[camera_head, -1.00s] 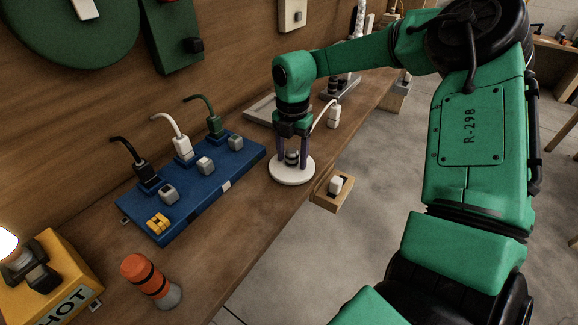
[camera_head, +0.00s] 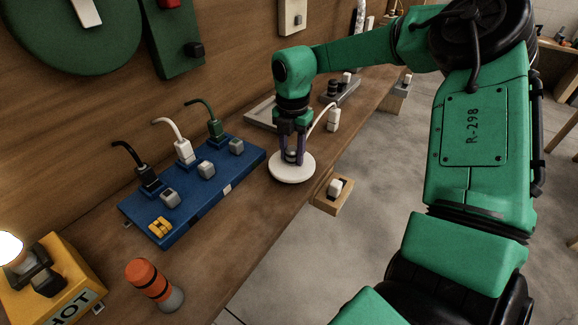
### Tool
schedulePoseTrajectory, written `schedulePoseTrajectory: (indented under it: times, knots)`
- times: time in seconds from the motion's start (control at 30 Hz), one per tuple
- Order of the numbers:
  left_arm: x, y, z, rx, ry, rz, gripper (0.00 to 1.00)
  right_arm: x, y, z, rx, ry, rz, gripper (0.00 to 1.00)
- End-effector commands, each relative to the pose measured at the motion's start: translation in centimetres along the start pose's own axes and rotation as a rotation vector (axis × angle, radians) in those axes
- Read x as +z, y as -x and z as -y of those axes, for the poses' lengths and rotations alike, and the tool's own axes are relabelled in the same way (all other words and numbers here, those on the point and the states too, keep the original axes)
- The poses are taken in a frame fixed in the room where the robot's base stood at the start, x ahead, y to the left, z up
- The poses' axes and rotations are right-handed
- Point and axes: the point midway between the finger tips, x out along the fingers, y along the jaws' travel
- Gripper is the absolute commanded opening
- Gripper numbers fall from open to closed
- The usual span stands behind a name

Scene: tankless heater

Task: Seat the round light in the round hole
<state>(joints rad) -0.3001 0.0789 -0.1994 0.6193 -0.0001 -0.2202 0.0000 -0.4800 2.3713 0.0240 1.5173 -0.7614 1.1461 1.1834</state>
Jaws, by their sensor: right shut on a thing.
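A flat white disc, which looks like the round light (camera_head: 291,168), lies on or just above the wooden bench near its front edge. A small grey knob (camera_head: 291,155) stands at its middle. My right gripper (camera_head: 292,158) points straight down over the disc, and its two dark fingers are shut on the knob. Whether the disc touches the bench cannot be told. I cannot make out a round hole in this view. My left gripper is not in view.
A blue board (camera_head: 205,190) with corded plugs and grey blocks lies to the left. An orange-and-black cylinder (camera_head: 152,283) and a yellow HOT box (camera_head: 72,262) with a lit bulb stand nearer. A white plug (camera_head: 333,120) and a wooden holder (camera_head: 332,198) are to the right.

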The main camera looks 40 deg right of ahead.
Motion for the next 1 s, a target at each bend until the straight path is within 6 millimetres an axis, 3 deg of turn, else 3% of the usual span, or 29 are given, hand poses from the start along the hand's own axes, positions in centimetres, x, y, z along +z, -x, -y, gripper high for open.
schedulePoseTrajectory:
  times: [0.7, 1.0]
  knots:
    - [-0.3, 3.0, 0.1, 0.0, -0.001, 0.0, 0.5, 0.0, 4.9, -0.1, 0.002, -0.001, 0.001, 0.0]
    - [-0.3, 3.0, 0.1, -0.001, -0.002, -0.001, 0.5, 0.0, 5.0, 0.0, 0.001, 0.0, 0.0, 0.0]
